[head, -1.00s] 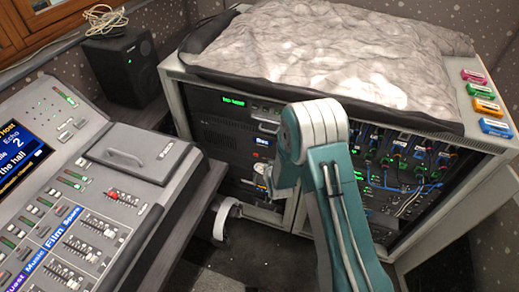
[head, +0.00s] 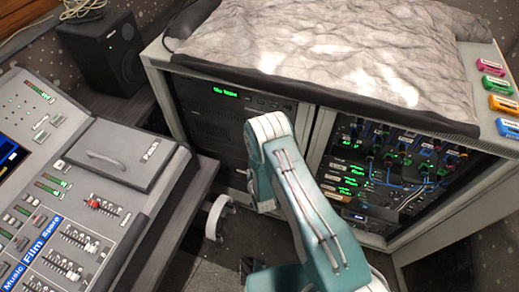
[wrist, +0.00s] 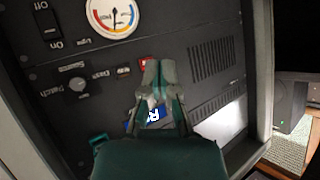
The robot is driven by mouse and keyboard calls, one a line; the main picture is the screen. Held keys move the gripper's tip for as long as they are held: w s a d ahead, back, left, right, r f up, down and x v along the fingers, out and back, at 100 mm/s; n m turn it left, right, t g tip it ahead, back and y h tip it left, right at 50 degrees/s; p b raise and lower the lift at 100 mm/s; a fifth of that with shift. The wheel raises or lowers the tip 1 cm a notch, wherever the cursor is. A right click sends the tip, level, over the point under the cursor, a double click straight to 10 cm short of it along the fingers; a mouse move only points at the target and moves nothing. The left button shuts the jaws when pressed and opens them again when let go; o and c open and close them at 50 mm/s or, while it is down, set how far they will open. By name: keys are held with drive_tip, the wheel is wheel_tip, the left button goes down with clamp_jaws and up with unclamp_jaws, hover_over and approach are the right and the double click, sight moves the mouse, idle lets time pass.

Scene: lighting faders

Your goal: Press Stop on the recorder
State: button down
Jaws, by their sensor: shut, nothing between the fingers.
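In the wrist view my gripper (wrist: 155,88) is shut and empty, in front of a dark panel (wrist: 100,115). A small red button-like part (wrist: 147,63) shows just beyond the fingertips; whether they touch is unclear. A blue label (wrist: 152,117) is partly hidden behind the fingers. No Stop marking is readable. In the head view a dark unit with a green display (head: 224,92) sits in the rack's left bay; I cannot tell if it is the recorder. My arm hides the gripper and part of that bay there.
The wrist view shows an On/Off switch (wrist: 46,24), a round gauge (wrist: 115,15), a knob (wrist: 78,85) and a vent grille (wrist: 215,60). In the head view a mixing desk (head: 150,185) stands left, a speaker (head: 102,52) behind it, and a patch bay (head: 385,165) right.

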drive_tip(key=shift+w, duration=0.15)
drive_tip(key=w+d, duration=0.3)
drive_tip(key=w, duration=0.5)
drive_tip(key=shift+w+d, duration=0.1)
drive_tip(key=shift+w, duration=0.05)
idle(1.3)
drive_tip(key=shift+w+d+r, duration=0.1)
drive_tip(key=shift+w, duration=0.15)
drive_tip(key=shift+w+d, duration=0.15)
drive_tip(key=shift+w, duration=0.15)
idle(0.6)
idle(0.4)
drive_tip(key=shift+s+a, duration=0.3)
drive_tip(key=shift+s, duration=0.35)
